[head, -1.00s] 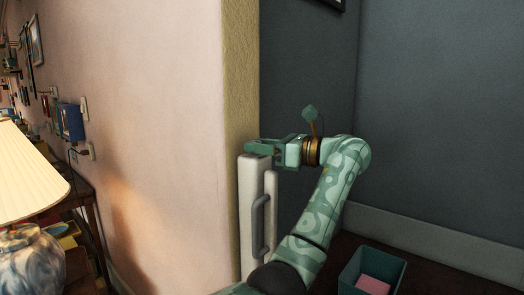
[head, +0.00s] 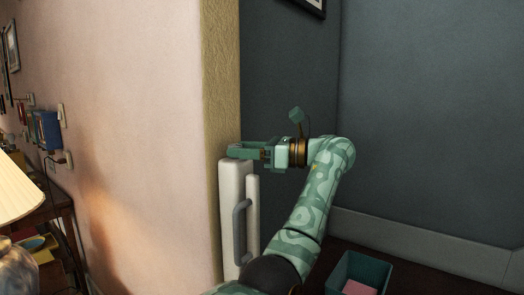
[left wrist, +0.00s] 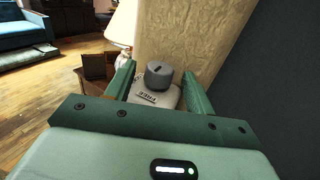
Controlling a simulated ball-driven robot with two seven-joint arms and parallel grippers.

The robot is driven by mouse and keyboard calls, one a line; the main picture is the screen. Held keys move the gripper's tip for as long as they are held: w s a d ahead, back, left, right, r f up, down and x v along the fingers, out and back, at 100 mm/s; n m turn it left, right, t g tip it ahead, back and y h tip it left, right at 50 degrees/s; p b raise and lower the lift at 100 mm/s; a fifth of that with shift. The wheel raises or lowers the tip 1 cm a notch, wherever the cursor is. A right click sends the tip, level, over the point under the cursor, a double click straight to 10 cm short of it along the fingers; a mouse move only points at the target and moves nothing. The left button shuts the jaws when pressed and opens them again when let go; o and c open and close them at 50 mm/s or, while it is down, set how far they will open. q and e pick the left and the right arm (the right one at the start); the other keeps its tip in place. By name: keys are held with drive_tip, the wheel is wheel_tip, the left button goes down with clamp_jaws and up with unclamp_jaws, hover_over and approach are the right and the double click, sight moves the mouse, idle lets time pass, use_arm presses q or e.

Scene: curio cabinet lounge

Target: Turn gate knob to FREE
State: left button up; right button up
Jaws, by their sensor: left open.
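In the left wrist view the dark grey round knob (left wrist: 158,75) sits on the pale post top, between the two open green fingers. A small mark shows on the knob's top. A label (left wrist: 147,98) reading FREE, upside down in this view, lies on the near side of the knob. I cannot tell whether the fingers touch the knob. My right gripper is not in view.
The textured wall end (head: 222,100) rises right behind the post. A teal bin (head: 362,272) with a pink thing in it stands on the floor to the right. A lamp (head: 14,192) and a side table are at the left.

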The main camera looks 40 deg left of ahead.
use_arm(q)
drive_tip(key=b+v, duration=0.6)
drive_tip(key=v, duration=0.5)
drive_tip(key=shift+d, duration=0.2)
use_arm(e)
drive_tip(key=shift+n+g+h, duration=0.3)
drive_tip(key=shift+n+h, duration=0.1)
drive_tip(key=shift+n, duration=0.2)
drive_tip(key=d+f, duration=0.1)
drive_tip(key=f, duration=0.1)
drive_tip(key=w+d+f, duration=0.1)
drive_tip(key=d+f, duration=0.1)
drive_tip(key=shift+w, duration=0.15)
